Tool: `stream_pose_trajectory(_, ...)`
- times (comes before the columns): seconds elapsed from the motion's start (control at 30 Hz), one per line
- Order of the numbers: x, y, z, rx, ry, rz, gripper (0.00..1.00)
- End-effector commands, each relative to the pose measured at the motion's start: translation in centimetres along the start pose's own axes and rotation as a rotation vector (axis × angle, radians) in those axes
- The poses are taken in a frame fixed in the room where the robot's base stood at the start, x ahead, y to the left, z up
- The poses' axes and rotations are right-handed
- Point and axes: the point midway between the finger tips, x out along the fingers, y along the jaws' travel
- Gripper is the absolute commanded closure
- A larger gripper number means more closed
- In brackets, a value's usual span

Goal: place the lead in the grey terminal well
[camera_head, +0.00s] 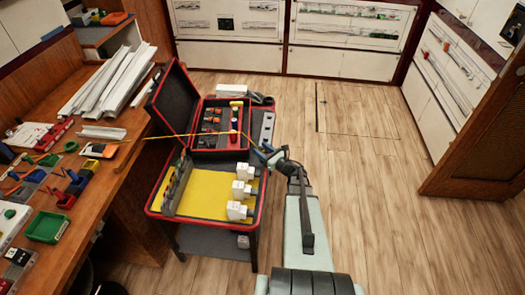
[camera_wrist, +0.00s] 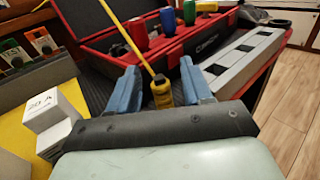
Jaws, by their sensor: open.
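The yellow lead (camera_wrist: 162,92) has a yellow plug end with a dark band, and a thin yellow cable rises from it to the upper left. In the head view its cable (camera_head: 190,135) stretches leftward across the case. My gripper (camera_wrist: 160,86) is open, with its blue fingers on either side of the plug; whether they touch it I cannot tell. In the head view my gripper (camera_head: 263,152) is at the case's right edge. A grey strip with square openings (camera_wrist: 235,58) lies right of the plug, also in the head view (camera_head: 267,128). Which opening is the grey terminal well I cannot tell.
Coloured cylinders, including a blue one (camera_wrist: 168,19) and a red one (camera_wrist: 136,32), stand in the red-edged case behind. White 20 A blocks (camera_wrist: 50,108) stand on the yellow panel (camera_head: 210,196). A cluttered wooden bench (camera_head: 110,165) is at left; open floor is right.

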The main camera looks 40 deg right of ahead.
Motion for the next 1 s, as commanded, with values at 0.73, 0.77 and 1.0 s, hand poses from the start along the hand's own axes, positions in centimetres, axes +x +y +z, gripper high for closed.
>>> stream_pose_trajectory(0.73,-10.1,0.0,0.3,0.0,0.0,-0.002,0.51)
stream_pose_trajectory(0.77,-10.3,0.0,0.3,0.0,0.0,-0.002,0.51)
stream_pose_trajectory(1.0,-11.8,0.0,0.3,0.0,0.0,0.0,0.49)
